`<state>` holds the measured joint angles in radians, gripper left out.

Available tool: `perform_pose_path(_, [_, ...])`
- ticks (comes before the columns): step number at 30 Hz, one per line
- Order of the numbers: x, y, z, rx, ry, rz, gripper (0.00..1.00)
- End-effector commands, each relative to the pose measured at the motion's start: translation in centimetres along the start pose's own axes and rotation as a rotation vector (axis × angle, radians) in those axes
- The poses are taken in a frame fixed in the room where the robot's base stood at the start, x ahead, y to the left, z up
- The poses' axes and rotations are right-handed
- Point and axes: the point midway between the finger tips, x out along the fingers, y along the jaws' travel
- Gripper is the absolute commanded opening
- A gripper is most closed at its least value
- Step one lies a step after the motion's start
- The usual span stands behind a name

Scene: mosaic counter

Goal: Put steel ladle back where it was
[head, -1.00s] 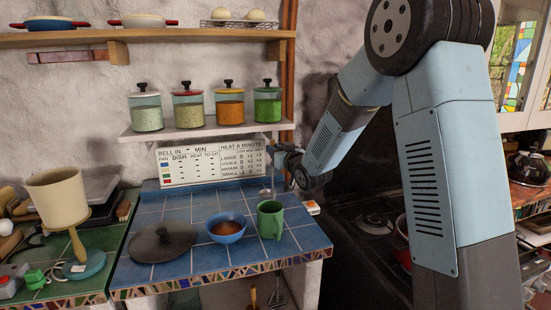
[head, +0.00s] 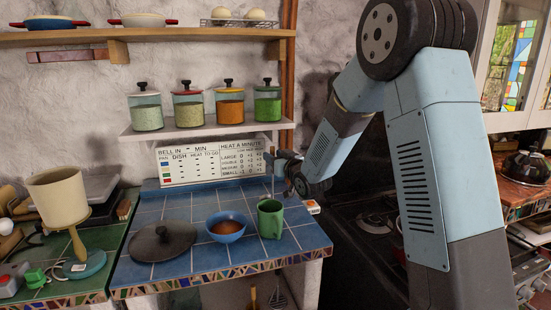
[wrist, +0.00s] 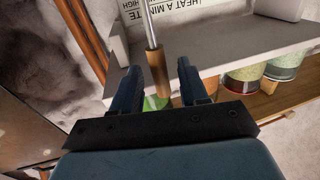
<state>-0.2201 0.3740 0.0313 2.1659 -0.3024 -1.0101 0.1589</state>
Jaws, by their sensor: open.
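The steel ladle shows in the wrist view as a thin steel shaft with a brown handle end (wrist: 157,70). The handle end lies between the two dark fingers of my gripper (wrist: 157,86). The fingers are apart, with a gap visible on each side of the handle. In the head view my gripper (head: 271,163) is in front of the chart's right end, above the back right of the blue tiled counter. The ladle is small and unclear there, and its lower end cannot be made out.
A green mug (head: 270,219), a blue bowl (head: 227,230) with brown contents and a dark lid (head: 162,242) stand on the blue tiled counter (head: 190,205). A shelf (head: 205,132) with several jars hangs above the white chart (head: 200,165). The dark stove (head: 350,240) is at right.

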Motion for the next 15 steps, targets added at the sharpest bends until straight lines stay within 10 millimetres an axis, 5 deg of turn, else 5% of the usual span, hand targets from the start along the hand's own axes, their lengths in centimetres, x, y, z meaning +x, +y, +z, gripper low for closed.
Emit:
perform_pose_path(8, [-1.9, 0.1, -0.2, 0.000, -0.001, 0.001, 0.44])
perform_pose_path(15, [-6.6, 0.1, -0.2, 0.000, 0.000, 0.003, 0.44])
